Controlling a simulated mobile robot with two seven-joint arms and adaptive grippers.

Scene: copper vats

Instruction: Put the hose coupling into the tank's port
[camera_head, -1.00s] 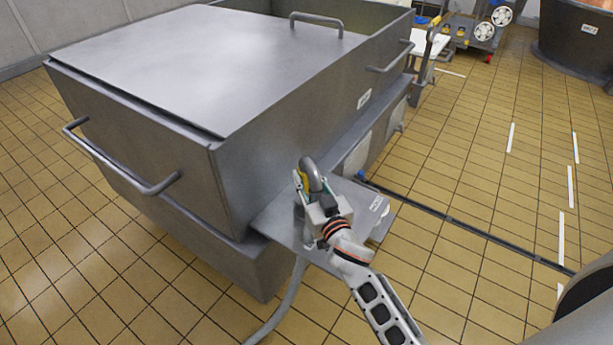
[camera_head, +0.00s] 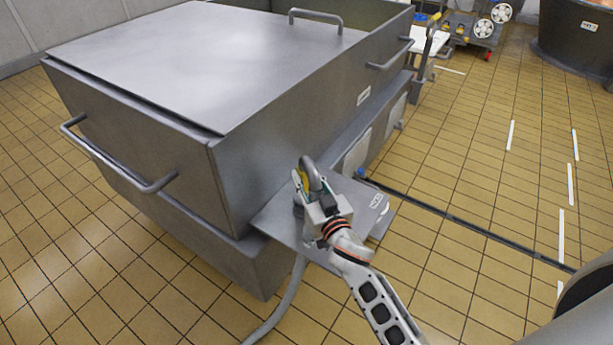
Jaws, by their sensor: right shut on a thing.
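The grey metal tank (camera_head: 262,150) fills the left and middle of the head view. A small metal shelf (camera_head: 275,217) juts from its lower right side. My right gripper (camera_head: 304,186) is over this shelf, close to the tank's side wall, and is shut on the hose coupling, of which a yellow part (camera_head: 305,179) shows between the fingers. The grey hose (camera_head: 312,170) arches over the gripper, and a length of grey hose (camera_head: 282,305) hangs below the shelf to the floor. The tank's port cannot be made out. My left gripper is not in view.
A bar handle (camera_head: 115,165) sticks out from the tank's near side, and another handle (camera_head: 390,55) is on its right side. A cart with white wheels (camera_head: 484,28) and a dark vat (camera_head: 575,40) stand at the back right.

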